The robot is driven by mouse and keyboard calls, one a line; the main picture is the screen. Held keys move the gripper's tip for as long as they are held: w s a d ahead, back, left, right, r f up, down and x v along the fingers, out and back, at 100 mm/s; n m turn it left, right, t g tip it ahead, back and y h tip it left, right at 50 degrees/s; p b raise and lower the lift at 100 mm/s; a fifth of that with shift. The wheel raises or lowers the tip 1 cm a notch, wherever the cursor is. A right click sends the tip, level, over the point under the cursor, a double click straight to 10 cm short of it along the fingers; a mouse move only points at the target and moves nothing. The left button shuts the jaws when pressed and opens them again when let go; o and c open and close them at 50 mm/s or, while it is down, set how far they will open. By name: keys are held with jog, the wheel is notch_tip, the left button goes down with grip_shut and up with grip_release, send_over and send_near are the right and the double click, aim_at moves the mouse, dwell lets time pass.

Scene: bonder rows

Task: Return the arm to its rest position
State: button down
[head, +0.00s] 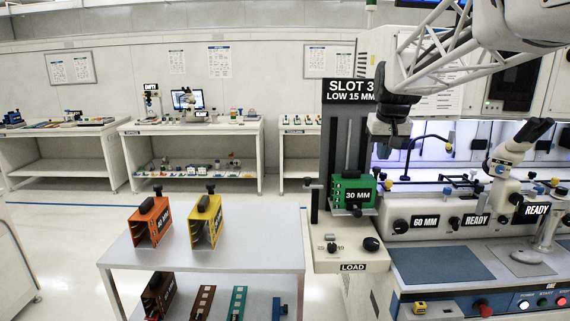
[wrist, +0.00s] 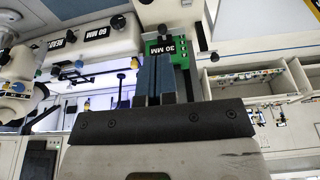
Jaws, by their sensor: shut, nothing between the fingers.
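My gripper (head: 390,146) hangs at the end of my white truss-like arm, which reaches in from the upper right of the head view. In the wrist view its blue-grey fingers (wrist: 153,60) are together with nothing between them. The green 30 MM cassette (head: 353,193) sits on the load station below the SLOT 3 LOW 15 MM sign (head: 350,91), below and left of my gripper. The wrist view shows the green cassette (wrist: 180,58) upside down just beyond the fingertips; my gripper is apart from it.
The bonder machine (head: 450,222) stands close at right, with a microscope (head: 508,160) and READY signs. A grey cart (head: 270,245) at lower left bears an orange cassette (head: 148,222) and a yellow cassette (head: 206,220). Benches (head: 190,127) line the back wall. Open floor lies at left.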

jog(key=s+a+f, duration=0.2)
jog(key=s+f, duration=0.3)
jog(key=s, duration=0.8)
jog(key=s+a+f, duration=0.2)
jog(key=s+f, duration=0.4)
jog(key=s, duration=0.6)
jog(key=s+a+f, duration=0.2)
jog(key=s+f, duration=0.4)
jog(key=s, duration=0.7)
jog(key=shift+s+a+f, duration=0.15)
jog(key=shift+s+a, duration=0.05)
jog(key=shift+s, duration=0.1)
